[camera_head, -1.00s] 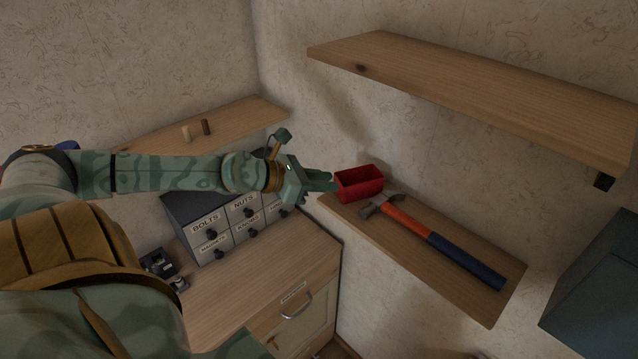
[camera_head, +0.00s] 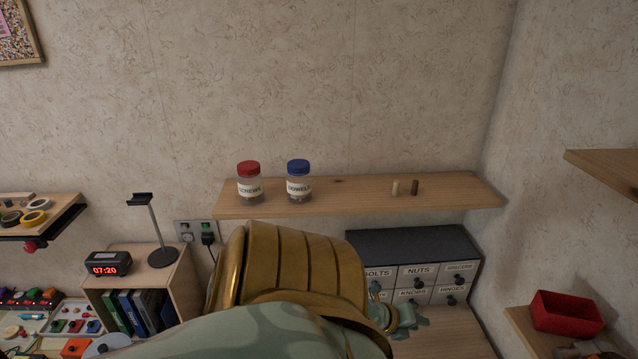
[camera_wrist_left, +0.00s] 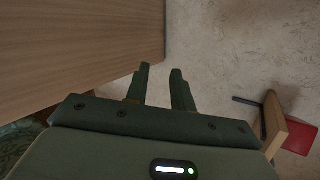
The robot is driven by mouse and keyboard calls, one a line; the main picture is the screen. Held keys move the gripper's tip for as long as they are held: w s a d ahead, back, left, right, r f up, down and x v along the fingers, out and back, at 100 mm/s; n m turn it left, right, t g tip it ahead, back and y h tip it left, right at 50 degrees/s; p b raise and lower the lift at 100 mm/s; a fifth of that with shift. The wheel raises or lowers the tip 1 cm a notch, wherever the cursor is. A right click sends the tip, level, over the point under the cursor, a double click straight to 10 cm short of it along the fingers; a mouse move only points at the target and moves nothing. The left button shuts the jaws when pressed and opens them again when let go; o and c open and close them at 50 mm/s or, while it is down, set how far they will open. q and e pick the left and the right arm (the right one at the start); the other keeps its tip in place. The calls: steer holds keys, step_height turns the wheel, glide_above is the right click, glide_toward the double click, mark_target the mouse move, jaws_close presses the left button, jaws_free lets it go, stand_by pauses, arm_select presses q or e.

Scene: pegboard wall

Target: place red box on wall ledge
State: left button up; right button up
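The red box (camera_head: 566,314) is an open-topped bin standing upright on the low wooden ledge (camera_head: 522,326) at the right edge of the head view. In the left wrist view a red patch (camera_wrist_left: 300,138) beside a wooden board looks like the same box. My left gripper (camera_head: 412,320) is in front of the drawer cabinet, left of the box and apart from it, partly hidden by my arm. In the left wrist view its two fingers (camera_wrist_left: 160,72) stand apart with nothing between them. My right gripper is out of view.
A longer wall ledge (camera_head: 345,200) holds a red-lidded jar (camera_head: 249,183), a blue-lidded jar (camera_head: 299,182) and two small pegs (camera_head: 405,188). Its middle is clear. A labelled drawer cabinet (camera_head: 415,243) stands below. Another shelf (camera_head: 605,167) juts out at upper right.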

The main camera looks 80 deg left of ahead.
arm_select(q)
steer(key=s+d+f+n, duration=0.1)
steer(key=s+f, duration=0.1)
steer(key=f, duration=0.1)
steer(key=s+f+n+g, duration=0.1)
steer(key=s+f+n, duration=0.1)
steer(key=f, duration=0.1)
steer(key=s+d+f+n+g, duration=0.1)
steer(key=s+f+n, duration=0.1)
steer(key=s+f, duration=0.1)
steer(key=shift+d+f+y, duration=0.3)
steer(key=shift+d+f, duration=0.05)
steer(key=shift+f, duration=0.05)
steer(key=s+d+f+n+g, duration=0.2)
steer(key=s+d+f+n, duration=0.2)
steer(key=s+d, duration=0.4)
steer(key=s+d+f+n+g+h, duration=0.1)
steer(key=s+d+f+n+g, duration=0.2)
steer(key=s+d+f, duration=0.4)
steer(key=s+d+f+n+g+h, duration=0.1)
steer(key=s+d+f+n+g, duration=0.1)
steer(key=s+d+f+n, duration=0.3)
steer(key=s+d+f, duration=0.1)
steer(key=s+d, duration=0.2)
steer(key=d, duration=0.2)
steer(key=shift+s+d, duration=0.25)
steer(key=shift+s, duration=0.05)
